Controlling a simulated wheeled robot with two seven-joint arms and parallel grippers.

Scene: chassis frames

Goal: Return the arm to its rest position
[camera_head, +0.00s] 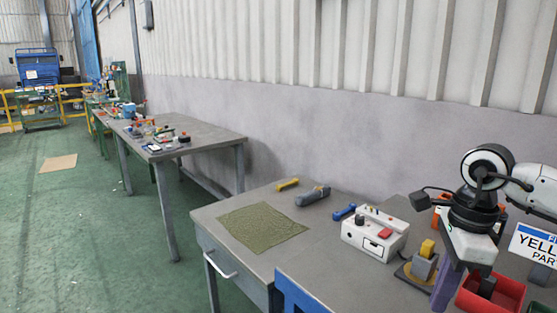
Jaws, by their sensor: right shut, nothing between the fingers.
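My right arm comes in from the right edge, with a white and black wrist. My right gripper (485,284) points down over the red bin (508,294) at the right end of the workbench (322,262). Its fingers are shut with nothing between them. The wrist hides part of the bench behind it. My left arm and gripper are not in view.
A white box with a red button (374,236) and a grey-yellow part (425,258) stand left of the gripper. A white sign (534,243) stands at the right. A green mat (262,227), a grey tool (313,195) and a yellow tool (288,184) lie further left.

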